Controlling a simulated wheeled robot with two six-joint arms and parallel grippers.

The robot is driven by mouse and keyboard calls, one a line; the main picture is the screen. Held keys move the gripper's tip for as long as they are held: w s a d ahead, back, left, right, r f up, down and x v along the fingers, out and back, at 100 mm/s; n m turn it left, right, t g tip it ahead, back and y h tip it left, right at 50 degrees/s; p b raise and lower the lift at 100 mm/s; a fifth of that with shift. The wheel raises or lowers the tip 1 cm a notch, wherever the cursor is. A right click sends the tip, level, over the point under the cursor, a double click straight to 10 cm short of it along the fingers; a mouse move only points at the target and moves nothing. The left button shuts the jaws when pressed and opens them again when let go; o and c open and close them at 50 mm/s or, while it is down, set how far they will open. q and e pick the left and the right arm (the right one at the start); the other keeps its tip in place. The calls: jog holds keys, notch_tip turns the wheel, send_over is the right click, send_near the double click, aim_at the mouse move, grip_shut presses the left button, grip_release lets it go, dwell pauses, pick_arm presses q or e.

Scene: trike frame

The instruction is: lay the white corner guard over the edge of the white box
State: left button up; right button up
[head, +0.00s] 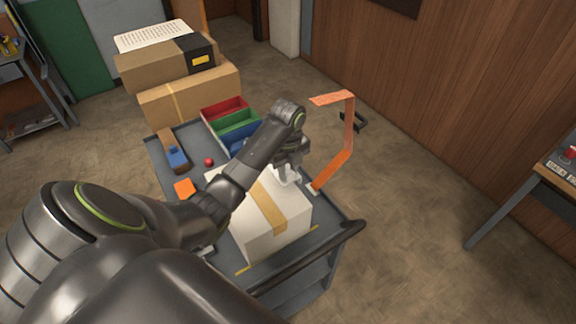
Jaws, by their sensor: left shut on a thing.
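The white box (289,237) stands on the grey cart, with a tan tape strip (268,207) across its top. My left gripper (287,172) reaches over the box from the left and is at its far right top edge. It is shut on a small white piece, the white corner guard (286,180), mostly hidden by the fingers. I cannot tell whether the guard touches the box edge. My left arm hides part of the box's top. My right gripper is not in view.
An orange strap (349,125) rises beside the box's far right side, with a dark piece (352,122) by it. The cart (168,152) also holds red (224,108), green and blue bins, a red ball (209,161) and an orange block (184,188). Cardboard boxes (190,95) stand behind.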

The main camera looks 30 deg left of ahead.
pick_arm(q)
jog(key=shift+f+b, duration=0.65)
jog(key=shift+f, duration=1.05)
jog(key=o, duration=1)
jog(key=shift+o, duration=0.2)
jog(key=shift+r, duration=0.1)
